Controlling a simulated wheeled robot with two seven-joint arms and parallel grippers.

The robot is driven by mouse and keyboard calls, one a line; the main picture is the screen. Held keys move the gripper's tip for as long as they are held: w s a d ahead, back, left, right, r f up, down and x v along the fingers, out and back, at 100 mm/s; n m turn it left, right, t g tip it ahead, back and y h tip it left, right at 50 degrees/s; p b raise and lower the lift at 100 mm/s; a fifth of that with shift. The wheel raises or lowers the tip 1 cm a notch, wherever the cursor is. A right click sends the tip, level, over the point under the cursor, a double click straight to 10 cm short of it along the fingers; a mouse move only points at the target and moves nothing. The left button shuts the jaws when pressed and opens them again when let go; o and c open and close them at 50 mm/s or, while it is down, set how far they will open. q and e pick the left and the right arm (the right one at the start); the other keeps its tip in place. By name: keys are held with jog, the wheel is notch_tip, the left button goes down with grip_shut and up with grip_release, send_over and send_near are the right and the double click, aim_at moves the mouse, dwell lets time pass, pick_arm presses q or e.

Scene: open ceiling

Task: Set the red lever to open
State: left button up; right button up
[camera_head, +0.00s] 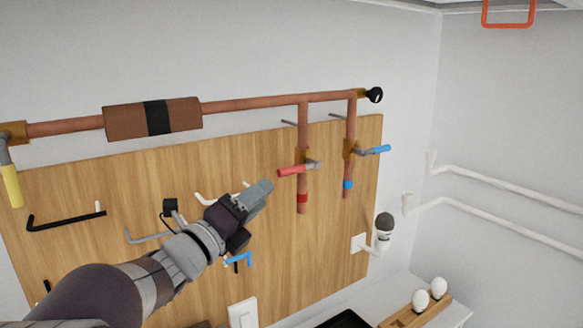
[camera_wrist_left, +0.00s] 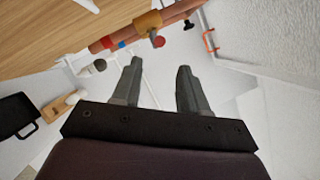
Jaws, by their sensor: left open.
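The red lever (camera_head: 294,170) is on a brass valve (camera_head: 302,156) on the left of two vertical copper pipes. It lies roughly crosswise to its pipe, handle pointing left. A red band (camera_head: 302,198) marks that pipe below. My left gripper (camera_head: 266,189) is just left of and below the lever handle, apart from it as far as I can tell. In the left wrist view its two fingers (camera_wrist_left: 160,70) are spread with nothing between them. Small red and blue parts show beyond them, but I cannot tell which is the lever. My right gripper is in neither view.
A blue lever (camera_head: 375,150) on the right pipe points right. A wooden board (camera_head: 330,235) behind carries several hooks and bars. A horizontal copper pipe (camera_head: 250,105) runs above. A white counter (camera_head: 455,305) stands below right.

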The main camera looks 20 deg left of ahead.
aim_at(293, 171)
pick_arm(q)
jog(key=p+x, duration=0.2)
jog(key=x, duration=0.4)
jog(key=shift+d+r+p, duration=0.1)
jog(key=shift+r+p, duration=0.05)
jog(key=shift+p, duration=0.15)
jog(key=w+p, duration=0.1)
jog(key=w+r+p, duration=0.1)
jog(key=shift+w, duration=0.3)
jog(key=shift+w+d+f+p, duration=0.1)
jog(key=shift+w+d+p, duration=0.15)
jog(key=shift+w, duration=0.15)
jog(key=shift+w+d+p, duration=0.2)
jog(key=shift+w+p, duration=0.05)
jog(key=shift+w, duration=0.15)
jog(key=shift+w+d+f, duration=0.15)
jog(key=shift+w+d, duration=0.1)
jog(key=shift+w, duration=0.05)
jog(key=shift+a, duration=0.1)
jog(key=shift+s+a, duration=0.15)
jog(key=shift+s, duration=0.05)
jog(key=c, duration=0.3)
grip_shut()
